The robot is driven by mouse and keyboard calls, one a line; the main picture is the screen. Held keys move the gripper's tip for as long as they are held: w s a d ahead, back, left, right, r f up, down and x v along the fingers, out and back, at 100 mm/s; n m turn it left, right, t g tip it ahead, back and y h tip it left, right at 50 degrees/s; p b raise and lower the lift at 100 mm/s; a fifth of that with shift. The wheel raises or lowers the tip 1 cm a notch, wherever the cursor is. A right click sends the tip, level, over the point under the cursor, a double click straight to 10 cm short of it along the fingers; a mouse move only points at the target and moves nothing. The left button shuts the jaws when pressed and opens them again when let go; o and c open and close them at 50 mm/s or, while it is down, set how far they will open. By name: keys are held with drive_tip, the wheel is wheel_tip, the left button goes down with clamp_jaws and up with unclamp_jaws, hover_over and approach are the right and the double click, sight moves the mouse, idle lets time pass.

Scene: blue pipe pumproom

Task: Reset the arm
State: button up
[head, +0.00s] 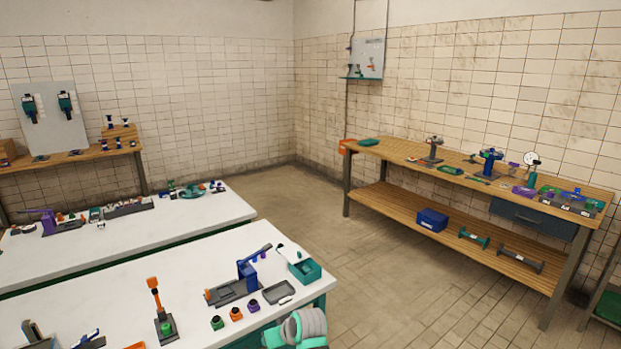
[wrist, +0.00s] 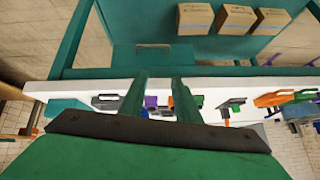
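My gripper (wrist: 159,82) shows in the wrist view, its two green fingers standing apart with a gap between them. Nothing is held in the gap. Through and around the fingers I see a white bench top with small parts on it, and the gripper does not visibly touch any of them. In the head view only a grey and teal piece of my arm shows at the bottom edge, by the corner of the near white bench (head: 120,290). The gripper itself cannot be made out there.
The near bench carries a blue lever press (head: 250,268), an orange-handled lever (head: 158,300), a grey tray (head: 278,293) and a teal box (head: 305,271). A wooden workbench (head: 400,153) stands along the right wall. The tiled floor (head: 400,290) between is clear. Cardboard boxes (wrist: 236,18) show in the wrist view.

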drive_tip(key=s+a+f+m+t, duration=0.3)
drive_tip(key=s+f+m+t, duration=0.15)
drive_tip(key=s+f, duration=1.15)
drive_tip(key=s+d+m+t+h, duration=0.2)
drive_tip(key=s+d, duration=0.1)
drive_tip(key=s, duration=0.9)
drive_tip(key=s+d+r+t+h, duration=0.1)
drive_tip(key=s+d+r, duration=0.2)
drive_tip(key=s, duration=0.5)
drive_tip(key=s+d+r+h, duration=0.1)
drive_tip(key=s+d+r, duration=0.2)
drive_tip(key=s, duration=0.5)
drive_tip(key=s+d+r+t+h, duration=0.1)
drive_tip(key=s+d+r, duration=0.3)
drive_tip(key=s+r, duration=0.8)
drive_tip(key=shift+d+n+t, duration=0.35)
drive_tip(key=shift+d+t, duration=0.05)
drive_tip(key=shift+t, duration=0.05)
drive_tip(key=shift+s, duration=0.1)
